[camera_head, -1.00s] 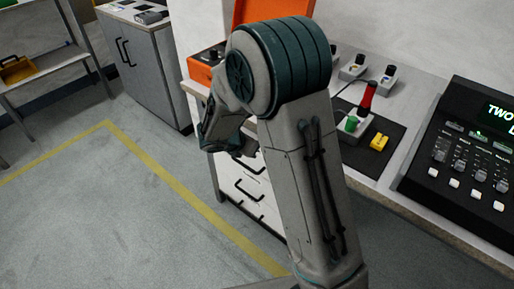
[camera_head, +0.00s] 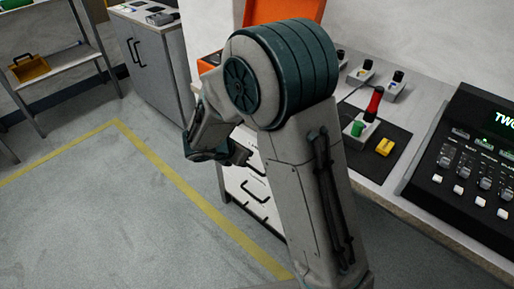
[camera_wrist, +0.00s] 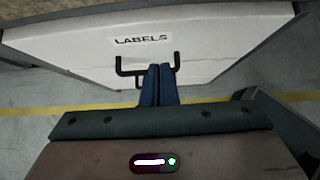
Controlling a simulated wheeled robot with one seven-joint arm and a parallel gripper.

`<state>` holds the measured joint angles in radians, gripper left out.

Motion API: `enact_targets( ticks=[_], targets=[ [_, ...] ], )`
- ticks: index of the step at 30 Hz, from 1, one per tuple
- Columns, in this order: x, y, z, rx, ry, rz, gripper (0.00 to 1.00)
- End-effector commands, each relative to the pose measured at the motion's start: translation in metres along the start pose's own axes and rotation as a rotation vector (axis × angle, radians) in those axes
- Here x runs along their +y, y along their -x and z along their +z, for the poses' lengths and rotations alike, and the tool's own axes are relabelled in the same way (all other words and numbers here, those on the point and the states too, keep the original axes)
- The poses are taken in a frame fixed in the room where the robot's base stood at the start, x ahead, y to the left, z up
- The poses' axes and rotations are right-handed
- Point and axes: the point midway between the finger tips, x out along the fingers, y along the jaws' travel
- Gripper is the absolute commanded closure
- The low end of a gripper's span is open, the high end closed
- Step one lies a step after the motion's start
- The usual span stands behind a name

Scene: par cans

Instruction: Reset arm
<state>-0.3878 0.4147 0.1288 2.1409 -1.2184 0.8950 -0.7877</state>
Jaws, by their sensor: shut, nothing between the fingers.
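My gripper (camera_wrist: 159,72) shows in the wrist view with its two blue fingers together and nothing between them. Ahead of it is a white drawer front (camera_wrist: 90,62) marked "LABELS" with a black handle (camera_wrist: 127,72); the fingertips overlap the handle in the picture, and I cannot tell whether they touch it. In the head view my arm is folded beside the bench, and the fingers are hidden behind it or too small to make out.
The bench mat (camera_head: 399,160) holds a device with a green part (camera_head: 358,128), a red part (camera_head: 375,103) and a yellow block (camera_head: 385,146). A black console (camera_head: 462,150) stands at right. A grey cabinet (camera_head: 160,70) and shelf (camera_head: 60,62) stand at left. Floor with a yellow line (camera_head: 185,190) is clear.

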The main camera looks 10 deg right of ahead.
Motion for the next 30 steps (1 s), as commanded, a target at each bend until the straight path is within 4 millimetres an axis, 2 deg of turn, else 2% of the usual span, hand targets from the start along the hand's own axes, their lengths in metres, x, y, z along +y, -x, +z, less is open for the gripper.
enact_targets(
  ticks=[1,3,9,13,20,23,25,30],
  targets=[
    [0.000,0.015,0.003,0.001,-0.001,0.002,1.00],
    [-0.001,0.029,0.003,0.001,-0.002,-0.001,1.00],
    [-0.001,0.059,0.002,0.002,-0.003,-0.005,1.00],
    [-0.001,0.068,0.001,0.003,-0.002,-0.005,1.00],
    [-0.004,0.071,0.004,0.007,-0.019,-0.010,1.00],
    [-0.018,0.080,0.022,0.026,-0.111,-0.037,1.00],
    [-0.036,0.090,0.042,0.053,-0.236,-0.071,1.00],
    [-0.096,0.126,0.092,0.148,-0.683,-0.192,1.00]
  ],
)
